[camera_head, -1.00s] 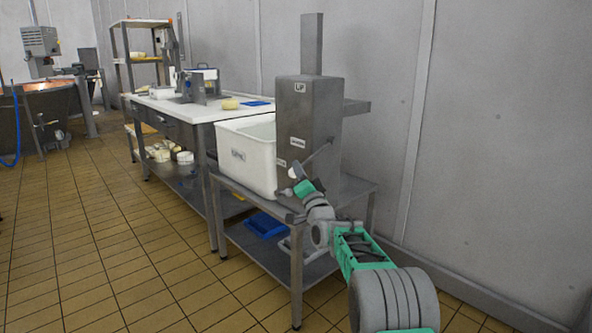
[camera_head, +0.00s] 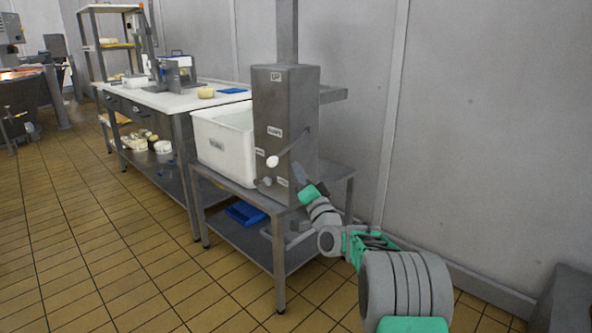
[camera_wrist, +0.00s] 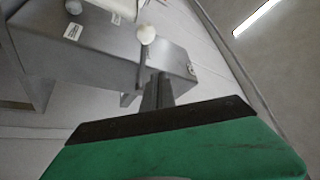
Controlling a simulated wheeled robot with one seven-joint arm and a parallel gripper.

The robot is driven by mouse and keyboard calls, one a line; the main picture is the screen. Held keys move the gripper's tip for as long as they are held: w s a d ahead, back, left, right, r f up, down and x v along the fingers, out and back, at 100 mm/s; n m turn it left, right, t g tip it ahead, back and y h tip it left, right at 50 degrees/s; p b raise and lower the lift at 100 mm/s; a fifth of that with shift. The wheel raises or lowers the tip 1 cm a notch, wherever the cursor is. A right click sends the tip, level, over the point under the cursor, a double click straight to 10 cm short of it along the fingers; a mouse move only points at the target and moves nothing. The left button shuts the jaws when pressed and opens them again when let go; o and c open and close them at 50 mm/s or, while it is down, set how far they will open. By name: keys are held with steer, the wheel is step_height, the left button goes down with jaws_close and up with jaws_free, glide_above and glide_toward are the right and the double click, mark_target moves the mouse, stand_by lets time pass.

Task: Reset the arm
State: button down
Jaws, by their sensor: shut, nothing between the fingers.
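My gripper (camera_head: 299,170) is in front of the lower part of a grey metal machine box (camera_head: 283,100), right of its lever's white ball knob (camera_head: 272,161). In the wrist view, my gripper's dark fingers (camera_wrist: 158,88) are together with nothing between them. The white knob (camera_wrist: 146,34) shows beyond the fingertips there, apart from them as far as I can see. The machine box (camera_wrist: 105,48) is behind it. The box carries small labels, one reading "UP".
The box stands on a steel table (camera_head: 338,180) beside a white tub (camera_head: 224,145). A blue tray (camera_head: 244,213) lies on the lower shelf. A long white worktable (camera_head: 165,97) stands farther left. Tiled floor (camera_head: 110,240) is open on the left. A wall is close on the right.

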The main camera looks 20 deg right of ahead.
steer(key=s+a+r+n+g+p, duration=0.6)
steer(key=s+a+r+g+p, duration=0.45)
steer(key=p, duration=0.85)
steer(key=s+r+n+g+h+p, duration=0.1)
steer(key=s+p, duration=0.4)
steer(key=s, duration=0.5)
steer(key=s+r+n+g+h+p, duration=0.1)
steer(key=s+r+g+p, duration=0.2)
steer(key=s+p, duration=0.3)
steer(key=s+r+g+p, duration=0.2)
steer(key=s+g+p, duration=0.2)
steer(key=s, duration=1.1)
steer(key=shift+s+d+n+h+p, duration=0.15)
steer(key=shift+d+n+h+p, duration=0.25)
steer(key=shift+p, duration=0.55)
steer(key=shift+g, duration=0.25)
